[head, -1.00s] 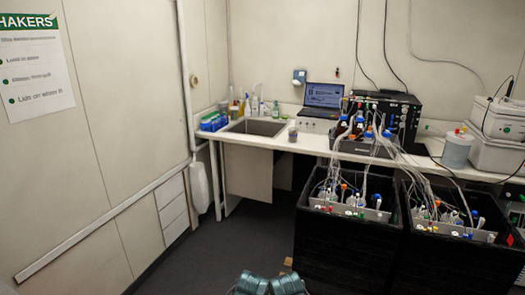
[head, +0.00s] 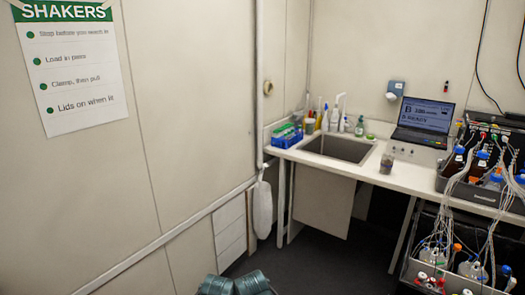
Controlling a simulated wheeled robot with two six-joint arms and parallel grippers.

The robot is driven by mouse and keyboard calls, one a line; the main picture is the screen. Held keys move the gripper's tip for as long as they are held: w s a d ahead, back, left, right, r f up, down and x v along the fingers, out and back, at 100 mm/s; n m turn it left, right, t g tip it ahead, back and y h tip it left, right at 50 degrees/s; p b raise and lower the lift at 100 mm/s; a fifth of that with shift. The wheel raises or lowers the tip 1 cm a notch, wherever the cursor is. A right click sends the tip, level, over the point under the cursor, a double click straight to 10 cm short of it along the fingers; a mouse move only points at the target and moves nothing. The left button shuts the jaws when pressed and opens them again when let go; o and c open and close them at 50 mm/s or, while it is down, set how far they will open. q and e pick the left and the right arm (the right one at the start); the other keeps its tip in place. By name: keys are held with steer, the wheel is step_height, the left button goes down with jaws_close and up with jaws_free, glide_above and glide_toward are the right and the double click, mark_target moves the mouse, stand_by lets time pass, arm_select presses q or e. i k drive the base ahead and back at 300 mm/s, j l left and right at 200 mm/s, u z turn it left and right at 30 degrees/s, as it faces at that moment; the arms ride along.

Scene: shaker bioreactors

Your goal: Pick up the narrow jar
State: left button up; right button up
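A small narrow jar (head: 387,161) with a dull grey-brown look stands upright on the white counter, just right of the sink and in front of the laptop. It is small in the picture, so its lid and contents are unclear. Neither of my grippers shows in the head view. Two teal ribbed parts at the bottom edge look like my own arm links, and they are far from the jar. Nothing touches the jar.
The sink (head: 338,148) is left of the jar, with bottles and a blue rack (head: 287,135) behind and beside it. A laptop (head: 424,121) stands behind. Tubed bottles in a tray (head: 478,190) crowd the right. Dark floor (head: 335,262) is open before the counter.

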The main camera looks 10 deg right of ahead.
mark_target(387, 162)
steer(key=i+j+z, duration=0.1)
steer(key=i+z, duration=0.15)
steer(key=i, duration=0.35)
steer(key=i+j+z, duration=0.2)
steer(key=i, duration=0.45)
steer(key=i+z, duration=0.25)
steer(key=z, duration=0.2)
steer(key=i+j+z, duration=0.15)
steer(key=z, duration=0.25)
steer(key=i+j+z, duration=0.25)
steer(key=z, duration=0.2)
steer(key=i+j+z, duration=0.25)
steer(key=z, duration=0.2)
steer(key=i+j+z, duration=0.25)
steer(key=z, duration=0.2)
steer(key=i+j+z, duration=0.2)
steer(key=j+z, duration=0.25)
steer(key=j, duration=0.1)
